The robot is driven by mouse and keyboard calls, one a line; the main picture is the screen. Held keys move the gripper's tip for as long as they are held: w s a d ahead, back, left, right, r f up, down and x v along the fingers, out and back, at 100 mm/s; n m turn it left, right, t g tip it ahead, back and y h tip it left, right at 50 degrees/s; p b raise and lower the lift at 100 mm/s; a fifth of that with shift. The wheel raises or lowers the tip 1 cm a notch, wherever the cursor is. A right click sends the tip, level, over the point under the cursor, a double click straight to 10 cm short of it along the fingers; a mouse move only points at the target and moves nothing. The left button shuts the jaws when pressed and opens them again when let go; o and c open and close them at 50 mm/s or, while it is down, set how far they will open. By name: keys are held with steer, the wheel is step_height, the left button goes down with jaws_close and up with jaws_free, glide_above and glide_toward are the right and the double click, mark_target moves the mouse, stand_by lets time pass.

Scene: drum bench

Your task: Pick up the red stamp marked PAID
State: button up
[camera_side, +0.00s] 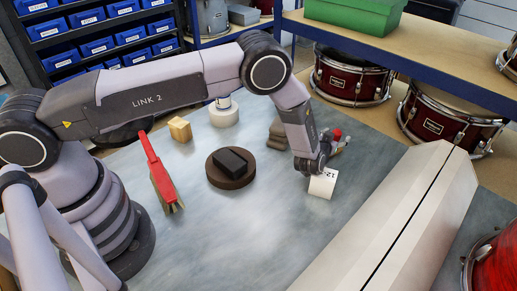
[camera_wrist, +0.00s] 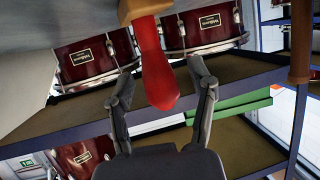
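A stamp with a red handle (camera_wrist: 163,75) and a wooden base (camera_wrist: 135,8) shows in the wrist view. No PAID marking is visible. My gripper (camera_wrist: 162,66) has one finger on each side of the handle, with a gap showing on both sides. In the side view, my gripper (camera_side: 338,149) is low over the right part of the bench, and the red handle top (camera_side: 337,133) shows just behind it. The stamp's lower part is hidden there.
A white card (camera_side: 322,184) is by my gripper. A long beige case (camera_side: 400,220) lies right.

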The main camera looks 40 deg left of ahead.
jaws_close()
